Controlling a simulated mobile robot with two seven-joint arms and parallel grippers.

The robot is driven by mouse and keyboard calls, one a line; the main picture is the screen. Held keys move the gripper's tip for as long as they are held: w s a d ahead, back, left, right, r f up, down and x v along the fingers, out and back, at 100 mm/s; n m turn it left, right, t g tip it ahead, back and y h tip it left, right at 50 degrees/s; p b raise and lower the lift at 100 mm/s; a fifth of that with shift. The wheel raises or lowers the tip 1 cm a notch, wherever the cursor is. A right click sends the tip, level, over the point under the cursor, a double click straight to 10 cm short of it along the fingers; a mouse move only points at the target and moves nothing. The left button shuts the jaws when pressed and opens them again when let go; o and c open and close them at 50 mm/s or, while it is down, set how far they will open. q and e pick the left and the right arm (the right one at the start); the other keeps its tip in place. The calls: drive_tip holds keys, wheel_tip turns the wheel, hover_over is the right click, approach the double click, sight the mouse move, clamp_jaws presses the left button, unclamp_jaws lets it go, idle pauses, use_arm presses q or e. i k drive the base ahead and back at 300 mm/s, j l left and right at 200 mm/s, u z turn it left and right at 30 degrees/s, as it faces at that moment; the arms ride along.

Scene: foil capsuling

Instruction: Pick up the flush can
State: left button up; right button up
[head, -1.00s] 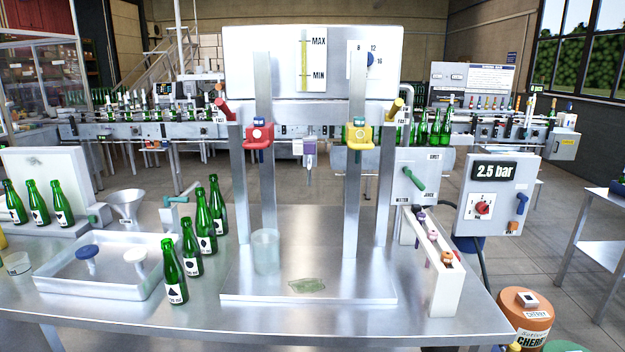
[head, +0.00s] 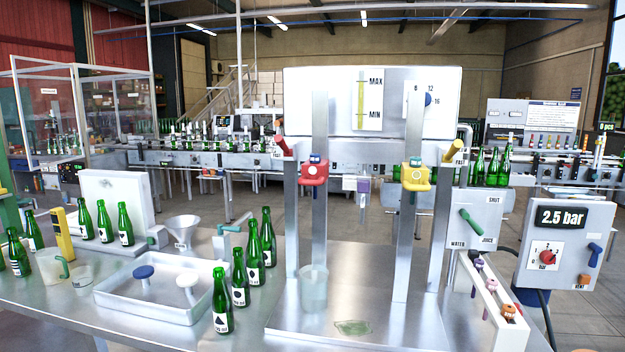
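No label marks the flush can. A translucent, open-topped can (head: 313,290) stands upright on the steel platform (head: 390,325) below the red tap (head: 314,171). A pale jug with a green handle (head: 49,267) stands on the table at the far left, beside a yellow upright device (head: 61,234). A small clear cup (head: 81,277) stands to the right of the jug. I cannot tell for sure which of these is the flush can. Neither of my grippers is in view, and nothing is seen touching these vessels.
Several green bottles (head: 222,303) stand between the white tray (head: 150,303) and the platform. More bottles (head: 104,222) stand at the left. A flat green piece (head: 353,327) lies on the platform. Steel uprights flank the can. A white rack (head: 492,300) stands at the right.

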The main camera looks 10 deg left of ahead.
sight(315, 289)
drive_tip(key=i+j+u, duration=0.25)
drive_tip(key=j+u, duration=0.2)
drive_tip(key=i+j+u, duration=0.25)
drive_tip(key=u, duration=0.25)
drive_tip(key=i, duration=0.1)
